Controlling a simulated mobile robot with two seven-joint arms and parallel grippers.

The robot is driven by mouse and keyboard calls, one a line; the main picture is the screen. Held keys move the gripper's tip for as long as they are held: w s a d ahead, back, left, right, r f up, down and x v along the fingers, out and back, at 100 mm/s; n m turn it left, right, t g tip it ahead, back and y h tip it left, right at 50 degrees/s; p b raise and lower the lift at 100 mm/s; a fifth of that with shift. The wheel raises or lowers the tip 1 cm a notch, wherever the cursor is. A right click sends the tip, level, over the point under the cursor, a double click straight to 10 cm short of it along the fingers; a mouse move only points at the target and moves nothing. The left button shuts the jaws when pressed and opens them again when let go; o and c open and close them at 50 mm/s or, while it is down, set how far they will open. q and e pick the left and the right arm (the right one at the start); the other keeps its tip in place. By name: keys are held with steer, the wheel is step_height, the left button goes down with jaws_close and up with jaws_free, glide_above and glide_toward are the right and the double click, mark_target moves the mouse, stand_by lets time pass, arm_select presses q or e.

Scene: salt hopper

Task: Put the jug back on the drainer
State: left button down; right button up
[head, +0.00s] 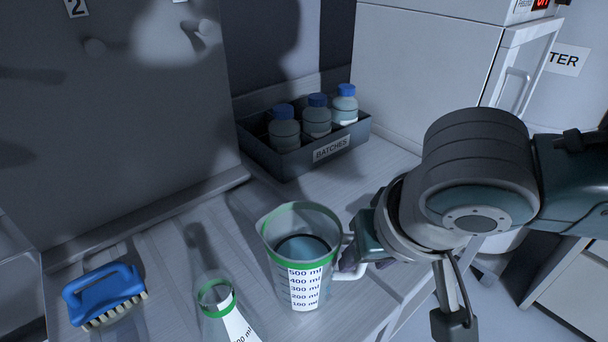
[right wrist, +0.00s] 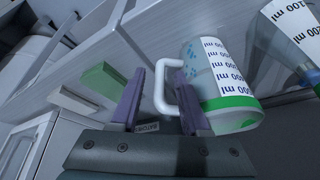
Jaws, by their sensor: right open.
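The jug (head: 301,282) is clear with a green rim, a white measuring scale and a white handle. It stands upright on the grey bench, front centre in the head view. My right gripper (head: 352,254) is at its right side, by the handle. In the right wrist view the two purple fingers (right wrist: 160,98) are apart, with the handle (right wrist: 162,88) of the jug (right wrist: 222,85) between them. Whether a finger touches it I cannot tell. My left gripper is not in view. I cannot make out a drainer in either view.
A conical flask (head: 217,306) with a green band stands close left of the jug. A blue brush (head: 105,292) lies further left. Behind is a dark tray (head: 278,162) labelled BATCHES with three blue-capped bottles. A white cabinet (head: 425,60) stands at the back right.

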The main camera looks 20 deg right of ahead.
steer(key=shift+r, duration=0.1)
steer(key=shift+r, duration=0.35)
steer(key=p+v, duration=0.3)
steer(key=v, duration=0.8)
steer(key=s+a+f+n+y, duration=0.1)
steer(key=s+a+n+y, duration=0.15)
steer(key=s+a, duration=0.2)
steer(key=s+d+f+n+g+h, duration=0.1)
steer(key=s+d+f+n+h, duration=0.1)
steer(key=s+d, duration=0.4)
steer(key=shift+s+f, duration=0.5)
steer(key=shift+d, duration=0.1)
step_height(320, 180, up, 36)
steer(key=p, duration=3.6)
steer(key=shift+r, duration=0.15)
